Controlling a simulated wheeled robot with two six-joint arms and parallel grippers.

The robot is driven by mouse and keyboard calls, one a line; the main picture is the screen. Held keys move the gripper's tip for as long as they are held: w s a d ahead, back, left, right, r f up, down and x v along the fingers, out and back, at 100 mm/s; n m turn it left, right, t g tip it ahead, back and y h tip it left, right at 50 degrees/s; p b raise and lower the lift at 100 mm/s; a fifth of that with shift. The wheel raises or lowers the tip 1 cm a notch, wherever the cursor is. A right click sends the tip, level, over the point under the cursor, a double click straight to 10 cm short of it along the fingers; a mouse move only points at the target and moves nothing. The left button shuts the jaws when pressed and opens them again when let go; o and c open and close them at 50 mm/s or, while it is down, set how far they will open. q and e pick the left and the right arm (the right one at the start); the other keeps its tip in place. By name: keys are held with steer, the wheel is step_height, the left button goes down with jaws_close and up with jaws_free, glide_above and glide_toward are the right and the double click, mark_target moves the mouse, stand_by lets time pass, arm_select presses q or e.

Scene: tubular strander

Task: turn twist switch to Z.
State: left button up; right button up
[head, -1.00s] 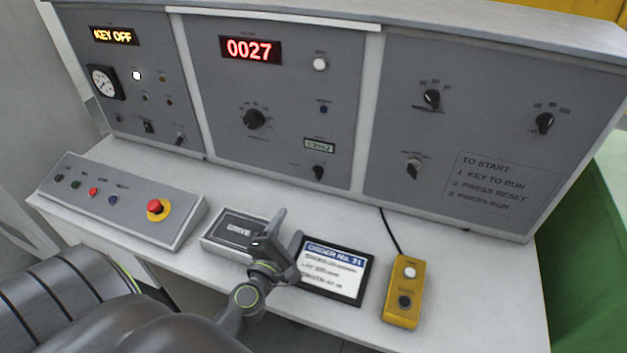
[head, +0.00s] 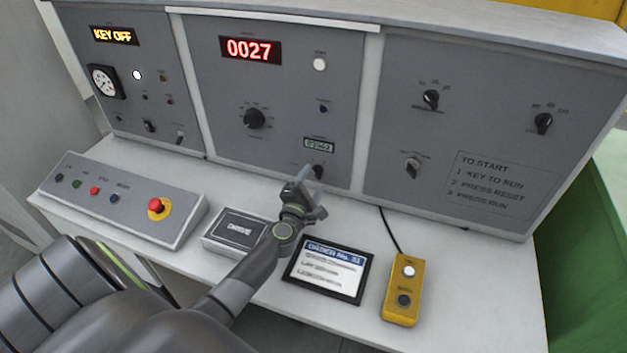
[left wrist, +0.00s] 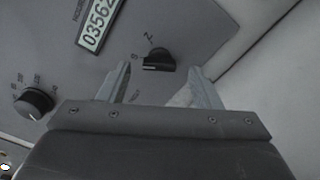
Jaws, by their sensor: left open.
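The twist switch is a small black knob (left wrist: 158,62) on the grey centre panel in the left wrist view. A Z and what looks like an S are printed beside it. A pale mark on the knob appears nearer the S side. In the head view the knob (head: 318,172) is below the small counter and partly covered by my gripper. My left gripper (left wrist: 159,76) is open, its two fingers pointing at the panel on either side of the knob, with no clear contact. In the head view my left gripper (head: 306,184) is just in front of the knob. My right gripper is not in view.
The small counter (head: 318,145) is above the switch and a larger knob (head: 254,119) is to its left. On the desk are a dark box (head: 237,228), an order tablet (head: 328,268), a yellow pendant (head: 404,290) and a button box with a red stop (head: 156,208).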

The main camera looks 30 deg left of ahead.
arm_select(q)
steer(key=shift+w+a, duration=0.15)
steer(key=shift+w, duration=0.55)
steer(key=shift+c, duration=0.2)
steer(key=c, duration=0.9)
steer(key=shift+c, duration=0.2)
